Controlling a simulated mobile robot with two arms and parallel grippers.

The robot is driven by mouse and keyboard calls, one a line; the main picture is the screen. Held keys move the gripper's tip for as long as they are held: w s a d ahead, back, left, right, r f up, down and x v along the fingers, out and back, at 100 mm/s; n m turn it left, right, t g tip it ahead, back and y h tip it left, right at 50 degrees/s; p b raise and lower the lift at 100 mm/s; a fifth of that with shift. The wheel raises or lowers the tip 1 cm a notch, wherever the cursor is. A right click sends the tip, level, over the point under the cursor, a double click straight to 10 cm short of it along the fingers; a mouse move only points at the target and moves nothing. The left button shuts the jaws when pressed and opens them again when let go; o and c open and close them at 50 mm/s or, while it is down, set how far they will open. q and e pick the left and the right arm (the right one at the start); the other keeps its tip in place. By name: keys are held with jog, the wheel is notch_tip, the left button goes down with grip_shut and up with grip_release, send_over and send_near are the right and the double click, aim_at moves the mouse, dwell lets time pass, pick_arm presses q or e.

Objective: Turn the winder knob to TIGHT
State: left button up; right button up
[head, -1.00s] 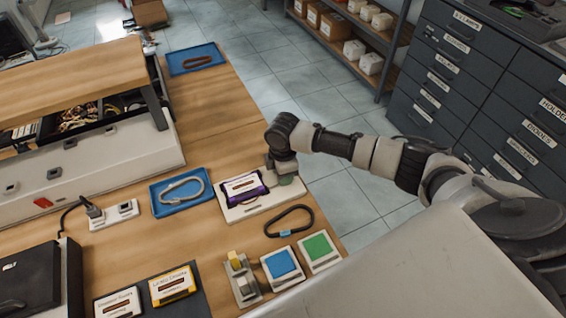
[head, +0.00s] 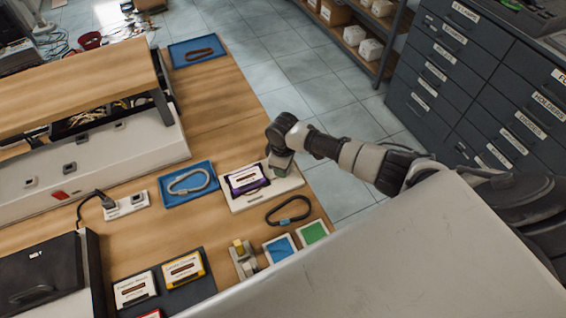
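The winder is a cream board (head: 285,185) near the right edge of the wooden table. A purple cassette (head: 246,179) with a pale label lies on its left part. My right gripper (head: 281,163) is over the right end of the board, reaching in from the right and pointing down. The knob is hidden or too small to make out under the gripper, and I cannot read a TIGHT mark. I cannot tell whether the fingers are closed on the knob. My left gripper is not in view.
A blue tray (head: 163,200) with a grey loop is left of the winder. A black loop (head: 288,221), a tape dispenser (head: 243,262), and blue (head: 279,248) and green (head: 313,232) pads lie in front. Cassettes (head: 184,269) sit on a dark mat. The table behind the winder is clear.

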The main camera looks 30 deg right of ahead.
dwell(0.4)
jog(key=o, duration=0.9)
notch_tip(320, 180, up, 11)
jog(key=shift+f+b, duration=0.1)
jog(key=shift+b, duration=0.5)
